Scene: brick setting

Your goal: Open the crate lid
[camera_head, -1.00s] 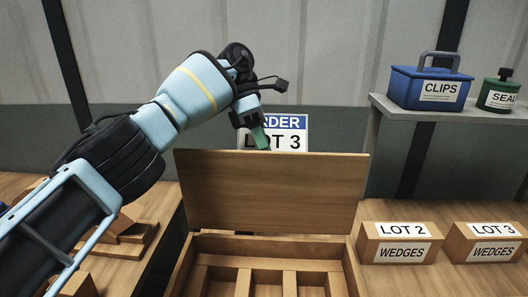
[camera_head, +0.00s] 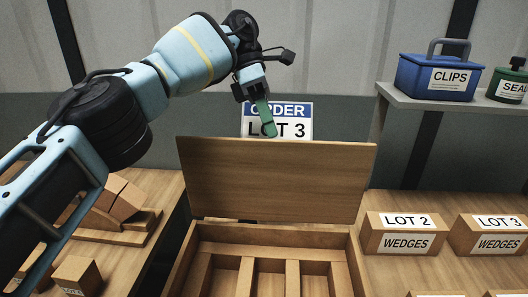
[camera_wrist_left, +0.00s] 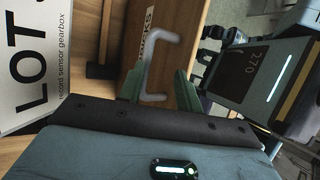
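The crate (camera_head: 180,268) stands open on the bench, with wooden dividers inside. Its wooden lid (camera_head: 275,180) stands roughly upright at the crate's back edge, inner face towards me. My left gripper (camera_head: 268,130) is just above the lid's top edge, its green fingertip pointing down; I cannot tell whether it touches. In the left wrist view the two green fingers (camera_wrist_left: 158,88) are apart. A grey handle (camera_wrist_left: 160,68) on a lettered wooden face (camera_wrist_left: 133,50) shows between and beyond them, not visibly gripped. My right gripper is not in view.
A sign reading LOT 3 (camera_head: 290,111) stands behind the lid. Wedges boxes (camera_head: 400,243) sit right of the crate. A blue clips box (camera_head: 440,80) and green container (camera_head: 510,85) stand on a shelf (camera_head: 425,102). Loose wooden blocks (camera_head: 118,200) lie at left.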

